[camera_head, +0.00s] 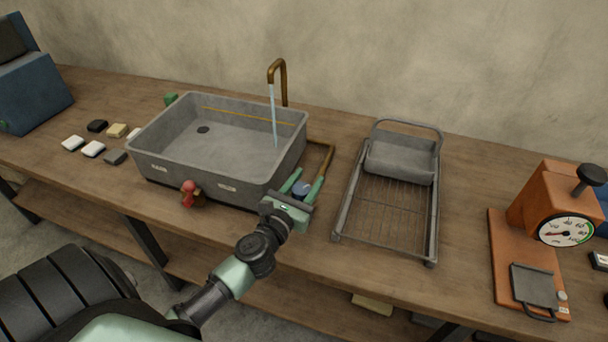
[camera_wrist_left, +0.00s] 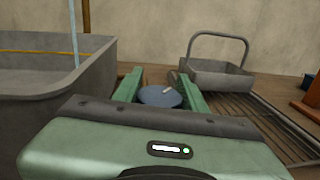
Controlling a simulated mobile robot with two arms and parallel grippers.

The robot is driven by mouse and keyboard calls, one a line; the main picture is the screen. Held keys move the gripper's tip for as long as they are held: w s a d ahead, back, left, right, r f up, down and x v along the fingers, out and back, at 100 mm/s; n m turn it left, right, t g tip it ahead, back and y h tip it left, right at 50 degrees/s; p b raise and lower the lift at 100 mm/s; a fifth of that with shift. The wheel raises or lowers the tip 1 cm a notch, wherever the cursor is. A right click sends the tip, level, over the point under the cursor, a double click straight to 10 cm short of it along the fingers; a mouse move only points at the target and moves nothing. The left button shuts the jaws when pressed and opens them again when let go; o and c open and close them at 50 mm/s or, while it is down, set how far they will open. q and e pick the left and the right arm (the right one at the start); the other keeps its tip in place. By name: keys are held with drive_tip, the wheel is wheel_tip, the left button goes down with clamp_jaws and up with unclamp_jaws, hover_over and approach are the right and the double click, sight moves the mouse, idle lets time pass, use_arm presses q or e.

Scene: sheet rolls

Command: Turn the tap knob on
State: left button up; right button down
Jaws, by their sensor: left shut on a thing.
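The tap is a brass spout (camera_head: 283,76) behind the grey sink (camera_head: 149,156), and a stream of water (camera_head: 273,115) falls from it into the basin. The stream also shows in the left wrist view (camera_wrist_left: 73,35). A round blue knob (camera_head: 301,188) sits at the sink's right side, by the brass pipe (camera_head: 326,160). In the left wrist view the knob (camera_wrist_left: 160,97) is a blue disc with a pale mark on top. My left gripper (camera_head: 306,182) is shut on it, with one green finger on each side. My right gripper is not in view.
A small red-topped fitting (camera_head: 190,191) stands at the sink's front. A wire rack with a grey tray (camera_head: 400,160) stands just right of my left gripper. An orange dial scale (camera_head: 546,205) is at the far right. Several small blocks (camera_head: 93,149) lie left of the sink.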

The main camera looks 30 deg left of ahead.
sight(295, 195)
use_arm(q)
drive_tip(key=shift+d+m+h, duration=0.25)
drive_tip(key=shift+m+h, duration=0.85)
drive_tip(key=shift+h, duration=0.9)
drive_tip(key=o, duration=1.4)
drive_tip(key=shift+c, duration=0.2)
drive_tip(key=s, duration=0.2)
drive_tip(key=s+b, duration=0.1)
drive_tip(key=s, duration=0.3)
drive_tip(key=shift+s+a+f+b, duration=0.15)
drive_tip(key=shift+s+a+b, duration=0.15)
drive_tip(key=shift+s, duration=0.65)
